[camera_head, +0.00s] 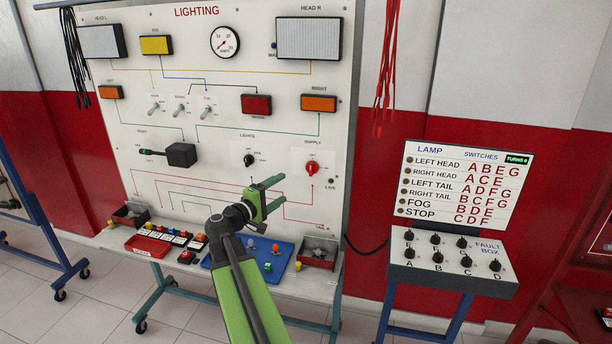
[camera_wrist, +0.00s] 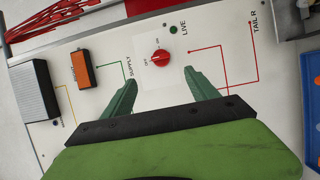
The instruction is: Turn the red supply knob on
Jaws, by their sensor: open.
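The red supply knob (camera_head: 312,168) is on the right side of the white lighting board (camera_head: 240,95), under the word SUPPLY. In the wrist view the red knob (camera_wrist: 161,58) lies ahead of my fingertips, roughly centred between them. My gripper (camera_head: 278,193) is open and empty, to the lower left of the knob in the head view. In the wrist view my gripper (camera_wrist: 160,84) shows two green fingers spread apart, with the knob beyond them and not touched. A small dark green LIVE light (camera_wrist: 173,30) sits beside the knob.
A black lights knob (camera_head: 249,160) is left of the supply knob. A fault box (camera_head: 453,262) stands at the right. Below the board, a shelf holds a blue mat (camera_head: 222,275) and a red parts bin (camera_head: 318,262). Red cables (camera_head: 386,60) hang right of the board.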

